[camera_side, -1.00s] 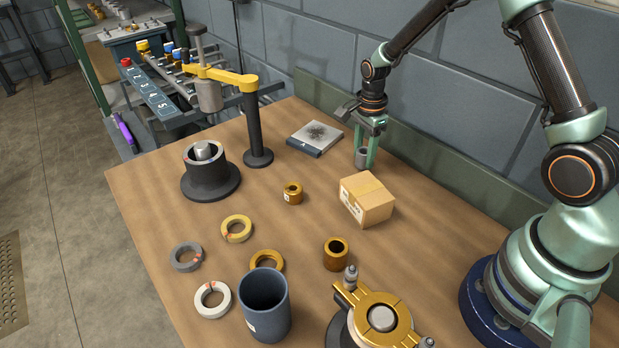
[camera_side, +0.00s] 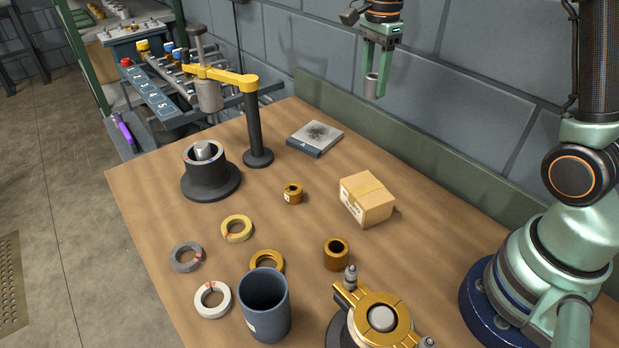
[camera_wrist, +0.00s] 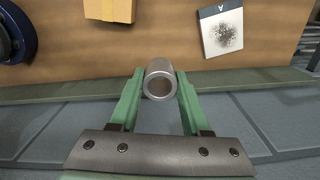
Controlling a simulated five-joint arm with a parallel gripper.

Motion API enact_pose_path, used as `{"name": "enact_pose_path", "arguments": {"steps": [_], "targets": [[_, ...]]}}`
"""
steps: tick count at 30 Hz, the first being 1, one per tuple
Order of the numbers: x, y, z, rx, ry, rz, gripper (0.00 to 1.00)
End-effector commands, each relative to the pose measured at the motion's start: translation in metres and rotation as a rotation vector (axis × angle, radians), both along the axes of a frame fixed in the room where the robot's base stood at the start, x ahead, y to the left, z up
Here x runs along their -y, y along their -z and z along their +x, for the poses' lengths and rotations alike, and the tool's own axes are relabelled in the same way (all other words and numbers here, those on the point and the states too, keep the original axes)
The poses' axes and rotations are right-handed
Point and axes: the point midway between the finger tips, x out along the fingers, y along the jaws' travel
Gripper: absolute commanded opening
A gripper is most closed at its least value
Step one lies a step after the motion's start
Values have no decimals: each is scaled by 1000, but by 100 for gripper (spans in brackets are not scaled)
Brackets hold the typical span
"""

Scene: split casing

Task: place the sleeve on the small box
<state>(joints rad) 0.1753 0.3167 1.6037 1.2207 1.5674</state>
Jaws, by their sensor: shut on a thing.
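My gripper (camera_side: 375,78) is shut on a grey metal sleeve (camera_side: 371,87) and holds it high above the table, towards the back edge. In the wrist view the sleeve (camera_wrist: 160,82) sits between the two green fingers of my gripper (camera_wrist: 158,90), its open round end facing the camera. The small box (camera_side: 367,199) is brown cardboard with a white label and stands on the table, below and in front of the sleeve, apart from it. Part of the box (camera_wrist: 109,9) shows at the top of the wrist view. The top of the box is bare.
A grey plate with a dark speckled patch (camera_side: 315,137) lies left of the box. Brass bushings (camera_side: 336,254) (camera_side: 292,194), several rings (camera_side: 236,229), a blue cup (camera_side: 265,305) and a brass-topped fixture (camera_side: 381,318) stand nearer. A post with a yellow arm (camera_side: 257,125) rises at left.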

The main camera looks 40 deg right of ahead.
Motion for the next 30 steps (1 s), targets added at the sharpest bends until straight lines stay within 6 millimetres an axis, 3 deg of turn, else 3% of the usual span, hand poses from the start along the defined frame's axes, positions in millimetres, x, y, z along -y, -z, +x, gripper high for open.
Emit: {"name": "enact_pose_path", "arguments": {"steps": [5,12,19,23,30], "targets": [[-26,-24,-18,5,-4,-1,0],[-73,-53,-64,5,-4,0,0],[-95,-64,-94,2,2,1,0],[-98,-56,-99,-2,3,0,0],[-98,-2,-101,-7,3,-1,0]]}}
